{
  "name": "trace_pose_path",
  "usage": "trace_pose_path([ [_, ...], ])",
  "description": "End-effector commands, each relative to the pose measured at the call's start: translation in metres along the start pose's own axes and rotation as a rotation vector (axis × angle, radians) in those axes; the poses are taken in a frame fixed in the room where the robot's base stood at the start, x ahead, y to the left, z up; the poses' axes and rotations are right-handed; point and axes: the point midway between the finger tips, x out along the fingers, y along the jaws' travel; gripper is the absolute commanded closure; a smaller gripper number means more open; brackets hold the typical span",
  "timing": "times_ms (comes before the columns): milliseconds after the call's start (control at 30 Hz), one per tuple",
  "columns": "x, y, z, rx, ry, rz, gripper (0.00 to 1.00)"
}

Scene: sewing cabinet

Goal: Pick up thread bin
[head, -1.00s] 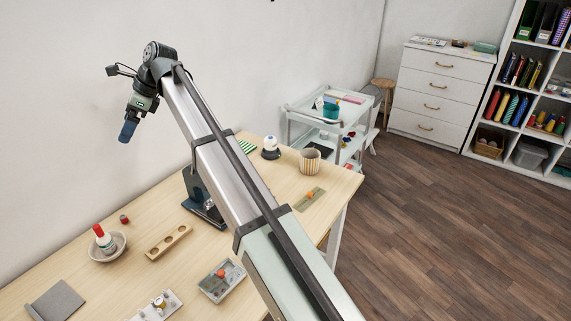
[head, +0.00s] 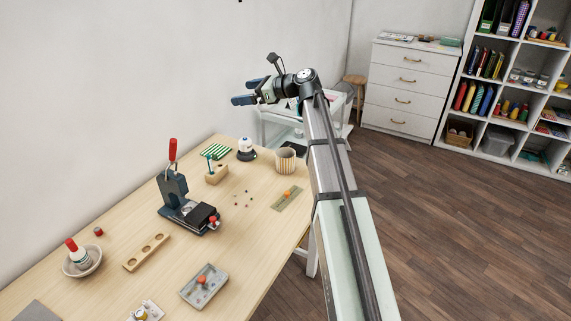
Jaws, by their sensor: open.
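A small round bin with upright stripes (head: 285,160) stands upright on the far right part of the wooden table (head: 262,215). It looks like the thread bin, though no label shows. It is uncovered and nothing touches it. My gripper (head: 244,93) is open and empty, with its fingers pointing left. In the head view it appears above and to the left of the striped bin, raised well clear of the table.
A bell-like white and black object (head: 246,151) stands left of the bin. A dark press with a red handle (head: 178,198) and a grey tray (head: 204,286) are nearer. A white cart (head: 270,130) stands behind the table, partly hidden by my arm.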

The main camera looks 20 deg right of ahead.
Motion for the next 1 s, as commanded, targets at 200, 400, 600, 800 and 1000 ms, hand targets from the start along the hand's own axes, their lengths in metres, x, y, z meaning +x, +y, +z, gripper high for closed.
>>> trace_pose_path([
  [200, -0.088, -0.049, -0.026, 0.06, -0.109, -0.178, 0.0],
  [400, -0.147, -0.076, -0.042, 0.093, -0.178, -0.295, 0.0],
  [600, -0.196, -0.093, -0.055, 0.118, -0.231, -0.39, 0.0],
  [800, -0.189, -0.09, -0.09, 0.124, -0.236, -0.396, 0.0],
  [1000, -0.176, -0.085, -0.135, 0.125, -0.236, -0.395, 0.0],
])
